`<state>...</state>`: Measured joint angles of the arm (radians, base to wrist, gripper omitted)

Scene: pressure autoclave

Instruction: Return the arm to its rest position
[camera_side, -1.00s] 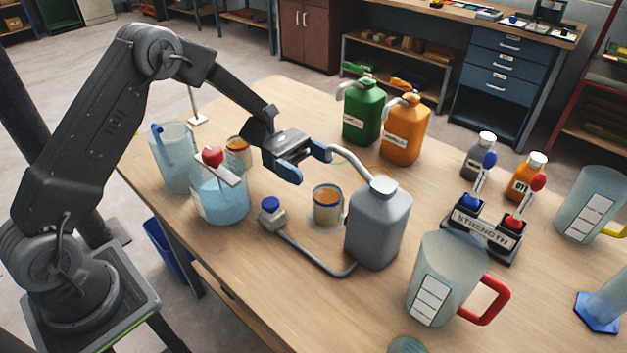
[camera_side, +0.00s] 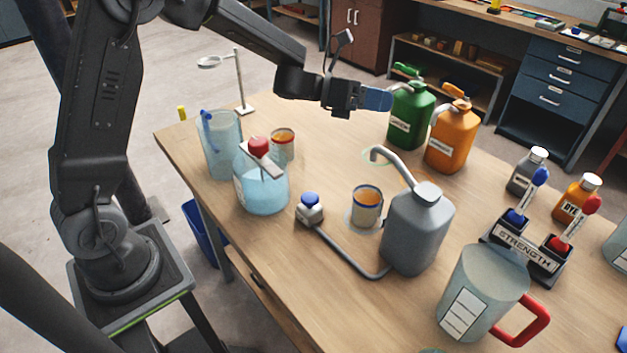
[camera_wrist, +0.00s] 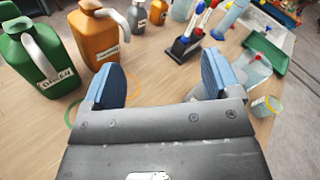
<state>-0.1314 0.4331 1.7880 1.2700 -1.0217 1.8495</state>
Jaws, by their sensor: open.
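My gripper (camera_side: 376,98) is raised above the back part of the table, left of the green jug, with its blue fingers pointing right. In the wrist view its two blue fingers (camera_wrist: 158,85) are spread wide with nothing between them. The green jug (camera_side: 409,118) and the orange jug (camera_side: 453,138) stand upright at the back of the table. They also show at the upper left of the wrist view. The grey canister (camera_side: 417,232) with its curved spout stands apart from my gripper, below and to the right of it.
A cup (camera_side: 366,205) stands beside the grey canister, near the blue-capped pump (camera_side: 309,208). A blue liquid jar (camera_side: 262,190), a clear pitcher (camera_side: 221,147) and a ring stand (camera_side: 240,82) are at the left. The STRENGTH rack (camera_side: 524,250) and a red-handled pitcher (camera_side: 480,294) are at the right.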

